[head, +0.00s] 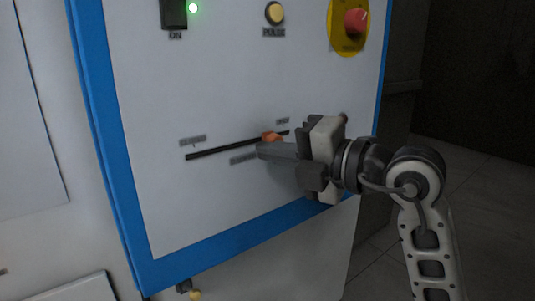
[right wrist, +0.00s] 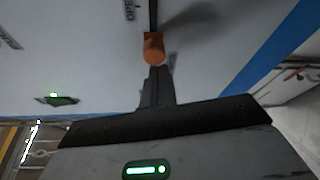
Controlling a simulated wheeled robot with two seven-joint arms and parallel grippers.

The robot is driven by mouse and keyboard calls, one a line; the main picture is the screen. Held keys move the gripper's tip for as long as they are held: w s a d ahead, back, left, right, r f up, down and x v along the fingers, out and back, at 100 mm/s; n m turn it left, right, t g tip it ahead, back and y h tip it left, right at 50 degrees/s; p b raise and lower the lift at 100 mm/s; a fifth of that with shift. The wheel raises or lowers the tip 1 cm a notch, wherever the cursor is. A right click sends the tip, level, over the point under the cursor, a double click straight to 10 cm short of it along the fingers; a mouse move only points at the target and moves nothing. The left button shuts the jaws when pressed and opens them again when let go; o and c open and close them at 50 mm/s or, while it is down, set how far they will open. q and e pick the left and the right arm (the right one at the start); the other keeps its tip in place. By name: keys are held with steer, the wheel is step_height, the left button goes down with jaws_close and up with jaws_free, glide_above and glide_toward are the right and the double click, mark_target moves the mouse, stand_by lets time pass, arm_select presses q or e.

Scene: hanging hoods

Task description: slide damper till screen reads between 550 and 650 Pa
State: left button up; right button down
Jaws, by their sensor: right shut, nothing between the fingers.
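The damper's orange knob (head: 270,137) stands on a dark slanted slot (head: 222,149) in the white panel, nearer the slot's right end. My right gripper (head: 260,150) is shut and empty, its fingertips just below the knob in the head view. In the right wrist view the orange knob (right wrist: 153,46) is directly beyond the shut fingertips (right wrist: 158,72). I cannot tell whether they touch it. A label reading OPEN (right wrist: 130,10) is beside the slot there. The pressure screen is not in sight. My left gripper is not in view.
The panel has a blue border (head: 105,150). Above the slot are a black ON switch (head: 174,13) with a green light, a yellowish PULSE button (head: 274,13) and a red knob on a yellow plate (head: 337,40). Dark floor is open at the right.

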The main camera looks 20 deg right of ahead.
steer(key=shift+w+d, duration=0.1)
steer(key=shift+d, duration=0.1)
steer(key=shift+w+d+r, duration=0.15)
steer(key=shift+w+d, duration=0.1)
steer(key=shift+d, duration=0.45)
steer(key=shift+a, duration=0.1)
